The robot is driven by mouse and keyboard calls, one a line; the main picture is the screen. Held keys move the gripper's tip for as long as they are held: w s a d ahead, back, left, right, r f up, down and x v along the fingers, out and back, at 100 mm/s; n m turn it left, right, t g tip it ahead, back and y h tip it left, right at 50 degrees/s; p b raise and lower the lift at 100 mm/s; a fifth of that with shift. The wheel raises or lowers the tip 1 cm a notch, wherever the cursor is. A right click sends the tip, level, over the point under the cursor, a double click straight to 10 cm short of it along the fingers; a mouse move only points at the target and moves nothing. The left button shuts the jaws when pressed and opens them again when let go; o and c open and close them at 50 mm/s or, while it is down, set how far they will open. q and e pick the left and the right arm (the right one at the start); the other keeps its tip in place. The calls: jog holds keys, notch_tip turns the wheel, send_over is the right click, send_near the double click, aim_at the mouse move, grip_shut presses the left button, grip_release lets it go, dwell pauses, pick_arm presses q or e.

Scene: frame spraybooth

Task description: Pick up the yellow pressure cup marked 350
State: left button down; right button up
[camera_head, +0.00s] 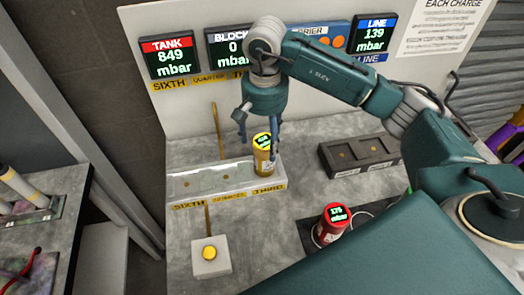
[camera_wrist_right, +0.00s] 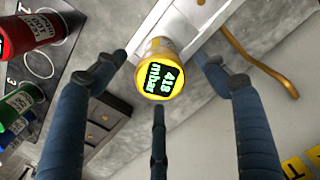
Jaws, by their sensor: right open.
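A yellow cup (camera_head: 264,160) stands at the right end of a pale, clear-looking rack (camera_head: 210,178), by the label THIRD. In the right wrist view the yellow cup (camera_wrist_right: 160,52) has a lit green display that reads 418 mbar, not 350. My right gripper (camera_head: 257,128) is directly above the cup, pointing down. Its blue fingers (camera_wrist_right: 161,65) are open and spread on both sides of the cup's top, with a visible gap on each side in the wrist view. My left gripper is not in view.
A red cup (camera_head: 332,222) reading about 175 mbar stands on a dark mat at front right. A dark tray (camera_head: 360,153) lies at the right rear. A white box with a yellow button (camera_head: 209,253) is at front left. Display panels (camera_head: 169,58) stand behind.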

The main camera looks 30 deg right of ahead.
notch_tip(320, 180, down, 2)
jog(key=shift+f+p, duration=0.25)
jog(key=shift+p, duration=0.1)
notch_tip(320, 180, down, 4)
jog(key=p, duration=0.3)
jog(key=shift+f, duration=0.6)
jog(key=shift+c, duration=0.5)
jog(key=c, duration=0.9)
grip_shut()
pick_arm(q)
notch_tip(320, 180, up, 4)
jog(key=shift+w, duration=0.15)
pick_arm(e)
jog(key=shift+w, duration=0.1)
